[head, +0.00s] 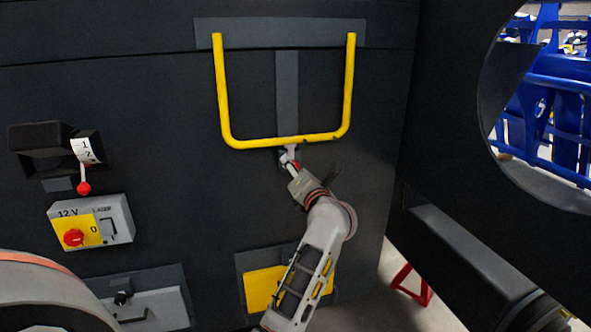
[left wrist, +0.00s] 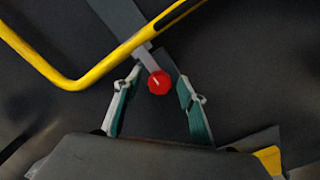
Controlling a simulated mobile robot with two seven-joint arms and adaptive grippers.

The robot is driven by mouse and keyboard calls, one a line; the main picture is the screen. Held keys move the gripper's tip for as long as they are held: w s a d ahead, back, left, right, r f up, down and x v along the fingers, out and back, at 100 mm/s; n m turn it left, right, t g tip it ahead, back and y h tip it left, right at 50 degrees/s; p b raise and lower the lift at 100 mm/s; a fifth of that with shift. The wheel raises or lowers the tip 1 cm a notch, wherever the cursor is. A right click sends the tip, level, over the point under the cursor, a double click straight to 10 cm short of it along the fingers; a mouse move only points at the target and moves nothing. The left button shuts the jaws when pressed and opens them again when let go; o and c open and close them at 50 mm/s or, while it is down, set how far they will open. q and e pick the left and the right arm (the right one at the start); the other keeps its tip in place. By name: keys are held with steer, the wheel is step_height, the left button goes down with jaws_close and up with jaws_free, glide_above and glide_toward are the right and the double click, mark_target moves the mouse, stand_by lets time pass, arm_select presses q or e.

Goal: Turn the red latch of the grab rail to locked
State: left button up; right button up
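The yellow grab rail (head: 285,142) is a U shape on the dark panel, its bar at the bottom; it also crosses the left wrist view (left wrist: 105,66). The latch's round red knob (left wrist: 159,82) sits on a grey stem just below the bar. In the head view only a bit of the red latch (head: 296,163) shows, mostly hidden by my gripper. My left gripper (left wrist: 157,88) is open, with a fingertip on each side of the knob and gaps between. In the head view the left gripper (head: 291,165) is just below the bar. My right gripper is not in view.
Left on the panel are a switch with a red-tipped lever (head: 84,187) and a 12 V box (head: 119,217) with a red knob. Below are a grey box (head: 150,308) and a yellow plate (head: 260,288). A dark wall with a round opening (head: 490,150) stands on the right.

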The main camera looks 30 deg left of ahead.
arm_select(q)
steer(key=shift+d, duration=0.1)
steer(key=v, duration=0.7)
steer(key=shift+s, duration=0.2)
stand_by(0.3)
steer(key=s+d+f+m+t+h, duration=0.45)
steer(key=d+f+m+h, duration=0.4)
steer(key=m, duration=0.65)
steer(key=s+d+f+m+t+h, duration=0.4)
steer(key=s+d+f+m+h, duration=0.15)
steer(key=f+m, duration=0.85)
steer(key=s+f+m+g+h, duration=0.1)
steer(key=s+f+m+g, duration=0.8)
steer(key=s+f, duration=1)
step_height(320, 180, down, 5)
steer(key=m, duration=0.2)
steer(key=shift+s+r+m+g+h, duration=0.15)
steer(key=shift+s+m+g+h, duration=0.1)
steer(key=shift+m+g+h, duration=0.15)
